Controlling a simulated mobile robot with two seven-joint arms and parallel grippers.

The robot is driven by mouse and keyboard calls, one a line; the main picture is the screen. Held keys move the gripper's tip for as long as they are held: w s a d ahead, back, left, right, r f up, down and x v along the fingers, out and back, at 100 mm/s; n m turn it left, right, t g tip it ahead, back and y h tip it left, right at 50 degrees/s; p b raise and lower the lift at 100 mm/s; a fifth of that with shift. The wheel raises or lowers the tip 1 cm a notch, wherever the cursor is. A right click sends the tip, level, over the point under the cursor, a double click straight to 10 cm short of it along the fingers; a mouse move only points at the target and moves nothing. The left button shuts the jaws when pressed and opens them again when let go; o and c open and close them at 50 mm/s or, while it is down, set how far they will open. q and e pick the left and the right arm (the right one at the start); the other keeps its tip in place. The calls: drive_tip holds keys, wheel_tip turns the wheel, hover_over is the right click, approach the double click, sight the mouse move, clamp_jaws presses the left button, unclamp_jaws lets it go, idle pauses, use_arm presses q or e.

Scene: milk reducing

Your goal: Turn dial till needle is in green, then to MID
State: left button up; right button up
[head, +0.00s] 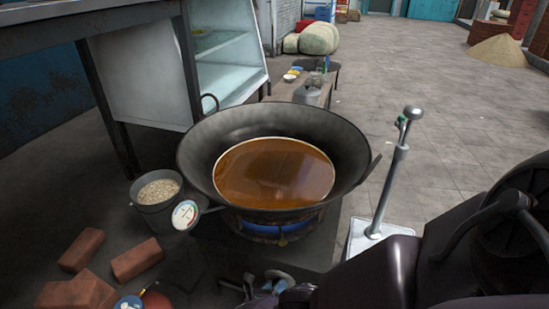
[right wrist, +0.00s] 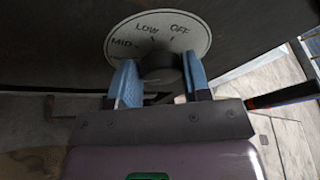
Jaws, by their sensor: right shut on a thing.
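A wide dark wok (head: 345,150) holding brown liquid (head: 275,175) sits on a burner (head: 275,232) with a blue flame. A round white gauge (head: 185,214) with coloured marks is at the wok's left side; its needle is too small to read surely. In the right wrist view, a dark dial (right wrist: 160,62) stands in front of a pale plate (right wrist: 197,42) marked OFF, LOW and MID. My right gripper (right wrist: 159,80) has its blue fingers on both sides of the dial, shut on it. The dial's exact setting is unclear. My left gripper is out of view.
A bucket of grain (head: 158,195) and bricks (head: 136,259) are left of the burner. A lever on a stand (head: 385,195) is right of the wok. A table (head: 80,30) and glass case (head: 225,60) are behind left. Open paved floor lies at back right.

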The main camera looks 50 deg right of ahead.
drive_tip(key=shift+d, duration=0.1)
drive_tip(key=o, duration=0.9)
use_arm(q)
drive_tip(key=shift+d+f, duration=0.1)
use_arm(e)
drive_tip(key=shift+o, duration=0.2)
use_arm(q)
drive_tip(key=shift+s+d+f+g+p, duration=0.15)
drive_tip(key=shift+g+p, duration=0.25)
drive_tip(key=shift+p, duration=0.35)
use_arm(e)
drive_tip(key=v, duration=1.1)
